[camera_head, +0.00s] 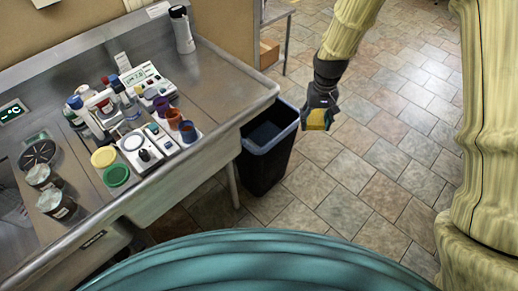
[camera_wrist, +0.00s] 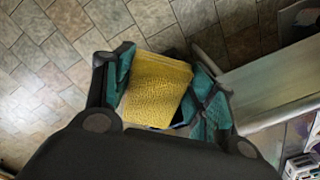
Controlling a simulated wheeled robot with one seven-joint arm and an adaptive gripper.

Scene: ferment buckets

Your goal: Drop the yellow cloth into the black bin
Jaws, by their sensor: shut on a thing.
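The yellow cloth (camera_wrist: 157,88) is between my gripper's two teal fingers in the wrist view. My gripper (camera_head: 317,122) is shut on it; in the head view the cloth (camera_head: 316,119) shows as a small yellow patch at the fingertips. The black bin (camera_head: 265,165) stands on the floor beside the steel counter, with a grey-blue rim and an open top. In the head view my gripper appears just to the right of the bin's rim. In the wrist view the cloth hides most of what lies below it, and only dark bits show behind it.
The steel counter (camera_head: 235,92) is left of the bin, its edge close to the rim. It carries bottles, a meter (camera_head: 143,78), a white device (camera_head: 146,147), coloured cups and lids. A metal table leg (camera_head: 286,45) stands behind. The tiled floor (camera_head: 375,150) right of the bin is clear.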

